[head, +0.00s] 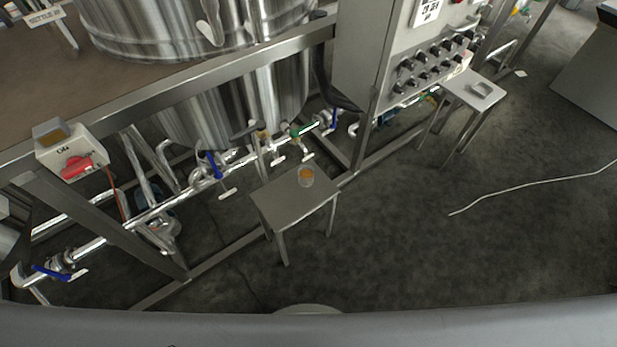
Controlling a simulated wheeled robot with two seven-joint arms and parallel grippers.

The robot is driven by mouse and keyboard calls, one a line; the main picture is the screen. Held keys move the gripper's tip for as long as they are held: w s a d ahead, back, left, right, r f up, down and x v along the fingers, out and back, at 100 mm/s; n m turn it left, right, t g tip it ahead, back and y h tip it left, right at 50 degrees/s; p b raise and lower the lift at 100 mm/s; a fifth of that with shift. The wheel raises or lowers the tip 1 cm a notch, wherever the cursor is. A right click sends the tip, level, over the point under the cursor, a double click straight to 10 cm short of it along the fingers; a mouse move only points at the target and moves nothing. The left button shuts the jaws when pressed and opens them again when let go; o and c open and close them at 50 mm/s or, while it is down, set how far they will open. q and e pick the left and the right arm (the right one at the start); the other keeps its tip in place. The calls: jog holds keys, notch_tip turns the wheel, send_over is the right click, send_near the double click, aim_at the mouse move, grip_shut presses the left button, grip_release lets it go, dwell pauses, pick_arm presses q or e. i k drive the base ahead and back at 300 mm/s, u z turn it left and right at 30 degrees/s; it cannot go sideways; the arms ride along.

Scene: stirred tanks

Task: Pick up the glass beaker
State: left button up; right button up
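The glass beaker (306,177) stands upright on a small grey metal table (285,204) near the middle of the head view. It is clear, with something orange in it or showing through it. It sits near the table's back right corner. Neither of my grippers is in view.
A steel frame with large tanks (235,105), pipes and blue-handled valves (214,165) stands behind and left of the table. A second small table (470,91) holds a grey object (481,90). A white cable (530,184) lies on the right floor, which is mostly clear.

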aim_at(306, 172)
jog(key=z, duration=2.3)
jog(key=i, duration=2.15)
jog(key=u, duration=2.85)
